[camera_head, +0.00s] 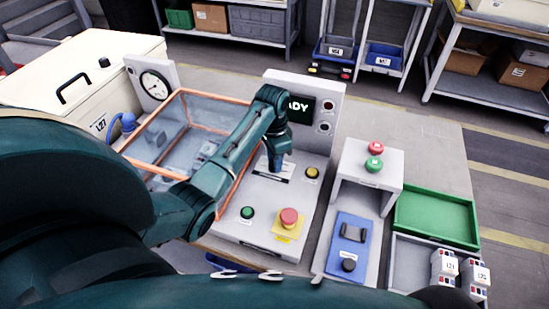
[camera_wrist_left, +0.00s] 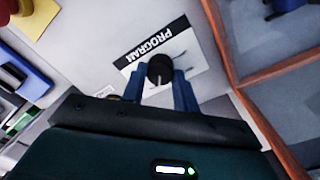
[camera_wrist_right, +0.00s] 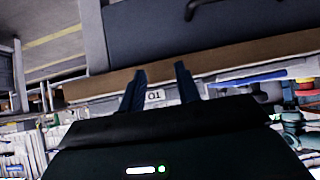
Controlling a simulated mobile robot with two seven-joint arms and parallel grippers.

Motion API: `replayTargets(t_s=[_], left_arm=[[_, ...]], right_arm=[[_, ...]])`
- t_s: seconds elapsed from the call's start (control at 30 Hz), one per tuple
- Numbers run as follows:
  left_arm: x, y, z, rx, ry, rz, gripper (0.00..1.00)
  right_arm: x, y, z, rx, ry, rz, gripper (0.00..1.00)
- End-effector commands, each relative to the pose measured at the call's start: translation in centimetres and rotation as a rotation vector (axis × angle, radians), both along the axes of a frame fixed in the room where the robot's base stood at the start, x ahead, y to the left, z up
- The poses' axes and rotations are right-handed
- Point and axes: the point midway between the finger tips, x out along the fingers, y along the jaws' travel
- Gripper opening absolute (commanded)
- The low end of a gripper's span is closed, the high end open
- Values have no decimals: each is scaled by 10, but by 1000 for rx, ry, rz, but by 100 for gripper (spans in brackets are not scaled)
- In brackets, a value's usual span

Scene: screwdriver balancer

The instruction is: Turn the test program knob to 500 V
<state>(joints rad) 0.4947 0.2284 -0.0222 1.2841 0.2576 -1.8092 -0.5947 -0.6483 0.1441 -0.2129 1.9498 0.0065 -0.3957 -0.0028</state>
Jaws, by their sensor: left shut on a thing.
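The test program knob (camera_wrist_left: 160,70) is small, round and black with a pale pointer line. It sits on a white label reading PROGRAM (camera_wrist_left: 140,52) on the grey tester panel (camera_head: 255,215). My left gripper (camera_wrist_left: 159,82) is shut on the knob, with one blue finger on each side. In the head view my left gripper (camera_head: 275,168) reaches down to the panel from above and hides the knob. The scale marks around the knob are too small to read. My right gripper (camera_wrist_right: 160,80) shows in the right wrist view, its fingers apart with nothing between them.
A display (camera_head: 301,110) reading "...ADY" is partly behind my left arm. The panel has a green button (camera_head: 247,212), a red emergency button (camera_head: 289,217) and a yellow button (camera_head: 312,172). An orange-edged clear enclosure (camera_head: 170,120) stands left. A green tray (camera_head: 436,215) lies right.

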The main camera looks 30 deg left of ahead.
Motion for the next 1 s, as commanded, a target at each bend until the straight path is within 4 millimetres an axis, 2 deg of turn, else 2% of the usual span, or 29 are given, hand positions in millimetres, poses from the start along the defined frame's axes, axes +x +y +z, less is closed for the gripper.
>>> replayTargets(t_s=[0.53,0.57,0.6,0.8,1.0], left_arm=[[1,0,1,-1,-2,-26,7],[1,0,1,-1,-2,-26,30],[1,0,1,-1,-2,-26,34],[0,0,0,-1,-1,-26,50],[0,0,0,-1,-1,-26,51]], right_arm=[[0,0,0,1,0,-1,33],[0,0,0,1,0,-1,33],[0,0,0,1,0,-1,33],[0,0,0,1,0,-1,33],[0,0,0,0,1,-1,33]])
